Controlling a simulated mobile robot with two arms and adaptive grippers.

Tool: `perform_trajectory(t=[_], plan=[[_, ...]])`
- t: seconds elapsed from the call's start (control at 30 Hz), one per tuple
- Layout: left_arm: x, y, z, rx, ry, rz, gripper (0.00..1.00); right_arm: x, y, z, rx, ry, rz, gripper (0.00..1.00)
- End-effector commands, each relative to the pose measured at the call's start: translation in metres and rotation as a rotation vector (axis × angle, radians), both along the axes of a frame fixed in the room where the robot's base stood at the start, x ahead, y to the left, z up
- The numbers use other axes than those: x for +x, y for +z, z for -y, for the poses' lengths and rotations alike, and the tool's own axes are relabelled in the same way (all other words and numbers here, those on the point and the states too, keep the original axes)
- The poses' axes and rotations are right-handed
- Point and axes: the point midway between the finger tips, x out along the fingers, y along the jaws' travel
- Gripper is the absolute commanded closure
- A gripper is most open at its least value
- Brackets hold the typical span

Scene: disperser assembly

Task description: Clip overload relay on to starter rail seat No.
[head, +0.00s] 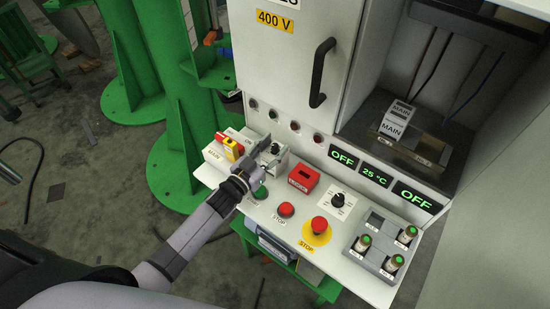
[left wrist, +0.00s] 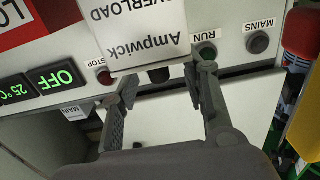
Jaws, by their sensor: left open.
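The overload relay (head: 275,151) is a small grey-and-black block on the left of the white console top. In the left wrist view, its white face (left wrist: 140,35) reads "Ampwick OVERLOAD" upside down. My left gripper (head: 262,168) is beside it, partly covering it in the head view. In the left wrist view, the gripper (left wrist: 165,85) has its fingers apart, with the relay just ahead of their tips; I cannot tell whether they touch. The starter rail (head: 418,152) is inside the open cabinet bay, with a block labelled MAIN (head: 395,120) on its left part. My right gripper is not in view.
A red-yellow switch (head: 230,146) stands left of the relay. Red stop buttons (head: 286,209), a red box (head: 304,178) and a fuse tray (head: 370,246) are on the console. Cables (head: 487,90) hang in the bay. A closed cabinet door with a black handle (head: 320,72) is behind.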

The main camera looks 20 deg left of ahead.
Motion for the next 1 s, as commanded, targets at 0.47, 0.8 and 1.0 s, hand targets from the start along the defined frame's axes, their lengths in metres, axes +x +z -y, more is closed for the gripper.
perform_trajectory(t=[0.47,0.8,1.0], plan=[[0.0108,-0.0006,0.0036,0.0,0.0,-0.001,0.67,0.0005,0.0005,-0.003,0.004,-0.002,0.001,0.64],[0.0106,-0.0007,0.0035,0.0,0.0,-0.001,0.89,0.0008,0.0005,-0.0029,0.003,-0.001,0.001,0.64],[0.0106,-0.0008,0.0034,0.0,0.0,-0.001,1.0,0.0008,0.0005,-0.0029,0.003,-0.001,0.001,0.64]])
